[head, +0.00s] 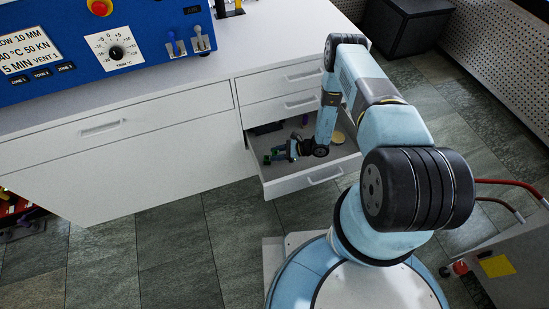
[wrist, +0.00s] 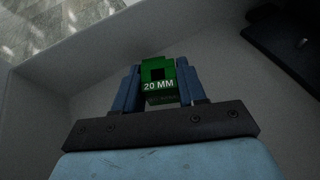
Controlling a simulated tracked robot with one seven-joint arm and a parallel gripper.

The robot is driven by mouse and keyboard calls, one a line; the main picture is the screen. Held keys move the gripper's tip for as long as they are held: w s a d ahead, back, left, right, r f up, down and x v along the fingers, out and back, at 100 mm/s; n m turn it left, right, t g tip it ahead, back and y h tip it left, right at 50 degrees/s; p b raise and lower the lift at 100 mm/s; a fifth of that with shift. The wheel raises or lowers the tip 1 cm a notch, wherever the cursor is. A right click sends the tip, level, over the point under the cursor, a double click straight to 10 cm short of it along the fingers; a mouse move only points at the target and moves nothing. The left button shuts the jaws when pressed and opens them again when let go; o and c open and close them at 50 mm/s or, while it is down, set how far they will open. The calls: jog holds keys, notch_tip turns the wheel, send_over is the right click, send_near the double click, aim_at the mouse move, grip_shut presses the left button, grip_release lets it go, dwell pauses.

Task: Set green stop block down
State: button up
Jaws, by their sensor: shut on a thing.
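The green stop block (wrist: 158,70), marked "20 MM", sits between the two fingers of my gripper (wrist: 158,88) in the wrist view. My gripper is shut on it. In the head view my gripper (head: 272,156) is low inside an open drawer (head: 290,186), towards its left side, with a bit of green at its tip. The wrist view shows the drawer's pale floor and walls around the block. I cannot tell whether the block touches the drawer floor.
A dark flat object (wrist: 292,38) lies in the drawer at the right of the wrist view. The blue press (head: 110,45) stands on the white counter (head: 200,72) above.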

jog(key=shift+w+d+f, duration=0.15)
jog(key=shift+d+f, duration=0.05)
jog(key=shift+f, duration=1.7)
jog(key=o, duration=1.1)
jog(key=v, duration=1.2)
